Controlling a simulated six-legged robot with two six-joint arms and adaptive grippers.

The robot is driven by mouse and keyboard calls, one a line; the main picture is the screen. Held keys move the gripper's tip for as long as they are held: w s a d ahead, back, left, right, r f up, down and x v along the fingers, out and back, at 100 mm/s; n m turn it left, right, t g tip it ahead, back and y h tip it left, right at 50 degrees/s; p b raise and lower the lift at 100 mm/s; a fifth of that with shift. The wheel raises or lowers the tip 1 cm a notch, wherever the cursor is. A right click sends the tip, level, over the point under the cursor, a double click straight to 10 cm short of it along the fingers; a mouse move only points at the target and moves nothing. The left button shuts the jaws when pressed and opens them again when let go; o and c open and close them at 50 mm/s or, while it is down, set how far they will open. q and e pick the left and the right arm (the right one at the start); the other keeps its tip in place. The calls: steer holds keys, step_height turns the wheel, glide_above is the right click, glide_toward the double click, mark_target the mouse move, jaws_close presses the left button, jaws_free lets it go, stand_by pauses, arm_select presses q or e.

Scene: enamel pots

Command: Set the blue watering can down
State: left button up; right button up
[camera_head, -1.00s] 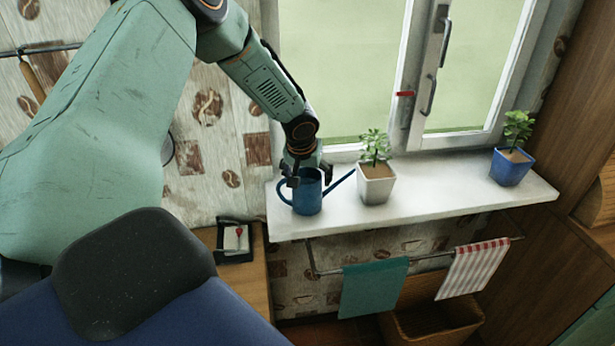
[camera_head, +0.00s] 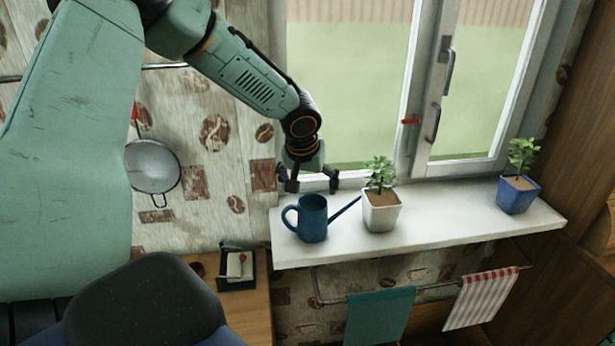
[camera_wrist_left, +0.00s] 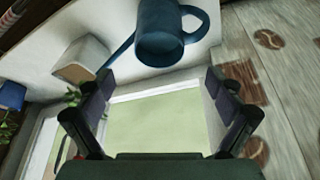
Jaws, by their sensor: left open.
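The blue watering can (camera_head: 313,220) stands upright on the white windowsill (camera_head: 450,222), at its left end. Its handle is on the left and its spout points right toward a white pot. My left gripper (camera_head: 309,184) is above and behind the can, open and apart from it. In the left wrist view the can (camera_wrist_left: 160,38) is beyond the open fingers of the left gripper (camera_wrist_left: 165,100), with nothing between them. My right gripper is not in view.
A white pot with a plant (camera_head: 381,212) stands close to the spout tip. A blue pot with a plant (camera_head: 518,194) stands at the sill's right end. The window (camera_head: 350,90) is behind. Teal (camera_head: 380,316) and striped (camera_head: 482,298) towels hang below the sill on a rail.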

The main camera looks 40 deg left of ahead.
arm_select(q)
steer(key=v, duration=0.3)
steer(key=shift+s+d+r, duration=0.1)
steer(key=shift+s+r, duration=0.05)
steer(key=shift+r, duration=0.1)
steer(key=shift+f, duration=0.1)
stand_by(0.5)
stand_by(0.4)
